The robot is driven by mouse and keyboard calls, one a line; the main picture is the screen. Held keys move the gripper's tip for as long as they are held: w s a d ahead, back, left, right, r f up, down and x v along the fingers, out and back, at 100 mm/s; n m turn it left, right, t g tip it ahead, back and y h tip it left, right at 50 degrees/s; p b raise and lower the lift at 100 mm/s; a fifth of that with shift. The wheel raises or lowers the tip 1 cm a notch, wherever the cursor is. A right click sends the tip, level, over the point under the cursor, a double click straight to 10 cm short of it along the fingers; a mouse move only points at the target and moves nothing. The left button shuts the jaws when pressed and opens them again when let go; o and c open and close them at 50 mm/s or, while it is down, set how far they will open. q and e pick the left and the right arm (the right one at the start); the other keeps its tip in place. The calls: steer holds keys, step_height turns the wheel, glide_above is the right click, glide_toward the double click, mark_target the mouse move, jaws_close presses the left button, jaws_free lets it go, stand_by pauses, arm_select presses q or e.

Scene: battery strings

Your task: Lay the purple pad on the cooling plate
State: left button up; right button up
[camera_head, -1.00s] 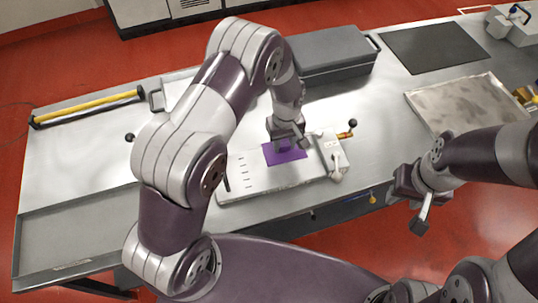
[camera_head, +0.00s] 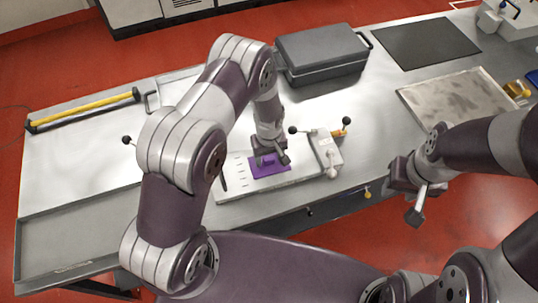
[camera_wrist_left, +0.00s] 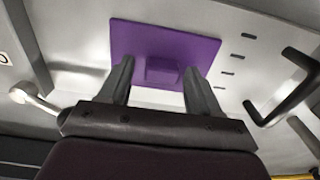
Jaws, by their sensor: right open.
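The purple pad (camera_head: 285,169) appears to lie flat on the white cooling plate (camera_head: 229,188), just right of its row of dark marks. A raised purple block (camera_wrist_left: 163,70) stands on the pad. My left gripper (camera_head: 268,158) is over the pad. In the left wrist view its two fingers (camera_wrist_left: 160,68) stand apart on either side of the block, with a gap at each side. My right gripper (camera_head: 405,200) is open and empty, off the table's front edge at the right.
A grey lidded case (camera_head: 322,58) stands behind. A metal tray (camera_head: 466,104) and black mat (camera_head: 427,42) lie at the right, and a yellow bar (camera_head: 83,108) at the far left.

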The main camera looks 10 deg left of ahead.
mark_target(269, 157)
arm_select(q)
steer(key=shift+r, duration=0.3)
step_height(269, 157, up, 11)
steer(key=b, duration=0.2)
steer(key=s+a+r+m, duration=0.2)
steer(key=s+r+m, duration=0.1)
steer(key=s+r, duration=0.2)
steer(key=s+a+r+m+t, duration=0.1)
steer(key=s+a+r+m, duration=0.2)
steer(key=s, duration=0.6)
step_height(269, 157, up, 2)
steer(key=shift+s+a+r, duration=0.1)
steer(key=shift+s+a, duration=0.1)
steer(key=shift+a, duration=0.1)
steer(key=shift+w, duration=0.15)
